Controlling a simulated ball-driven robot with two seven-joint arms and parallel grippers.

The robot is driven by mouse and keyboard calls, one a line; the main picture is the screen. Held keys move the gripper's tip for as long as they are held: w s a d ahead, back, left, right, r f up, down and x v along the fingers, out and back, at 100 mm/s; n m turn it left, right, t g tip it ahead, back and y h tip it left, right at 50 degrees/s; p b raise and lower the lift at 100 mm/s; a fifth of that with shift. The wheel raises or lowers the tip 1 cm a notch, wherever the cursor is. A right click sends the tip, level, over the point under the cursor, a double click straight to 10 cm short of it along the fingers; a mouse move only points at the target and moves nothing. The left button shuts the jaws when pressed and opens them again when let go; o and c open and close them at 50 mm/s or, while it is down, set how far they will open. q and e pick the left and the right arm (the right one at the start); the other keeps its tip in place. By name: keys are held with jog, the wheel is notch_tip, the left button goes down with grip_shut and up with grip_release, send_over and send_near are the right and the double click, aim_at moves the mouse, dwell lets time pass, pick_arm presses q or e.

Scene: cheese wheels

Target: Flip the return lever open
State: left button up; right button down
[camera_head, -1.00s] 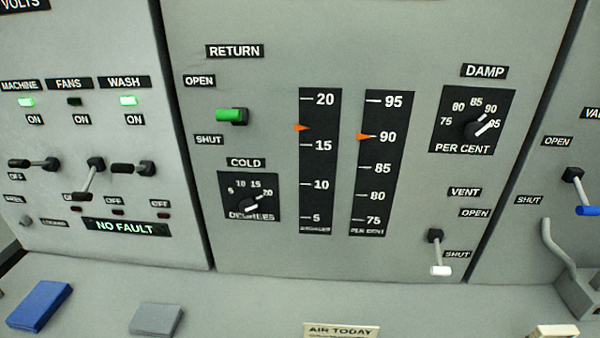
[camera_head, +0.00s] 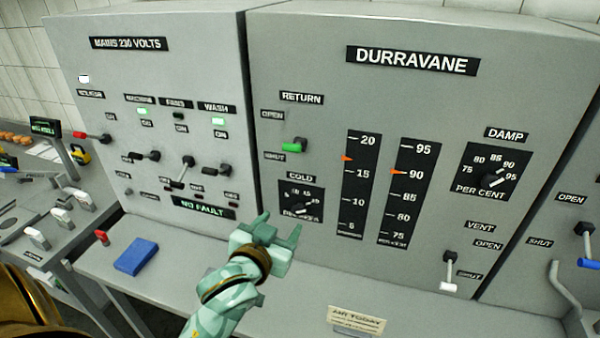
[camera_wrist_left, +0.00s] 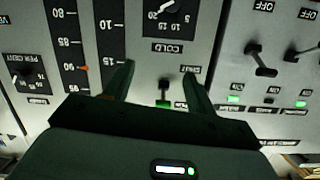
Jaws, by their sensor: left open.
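The return lever (camera_head: 292,147) has a green handle on a dark pivot, below the RETURN label (camera_head: 301,98) on the grey panel. My left gripper (camera_head: 281,226) is pale green, open and empty, below the lever and the COLD dial (camera_head: 300,205). In the left wrist view, which is upside down, the lever (camera_wrist_left: 163,102) shows between the open fingers (camera_wrist_left: 158,70); no contact is visible. My right gripper is not in view.
Gauges (camera_head: 360,185) stand right of the lever. Several switches (camera_head: 188,165) fill the panel to the left. A white-tipped vent lever (camera_head: 449,284) is lower right. A blue block (camera_head: 135,257) and a sign (camera_head: 356,321) are on the ledge below.

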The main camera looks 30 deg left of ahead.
aim_at(291, 146)
pick_arm(q)
notch_tip(291, 146, up, 12)
jog(key=s+a+f+n+t+y, duration=0.1)
jog(key=s+n+t, duration=0.1)
jog(key=t, duration=0.1)
jog(key=x, duration=1.7)
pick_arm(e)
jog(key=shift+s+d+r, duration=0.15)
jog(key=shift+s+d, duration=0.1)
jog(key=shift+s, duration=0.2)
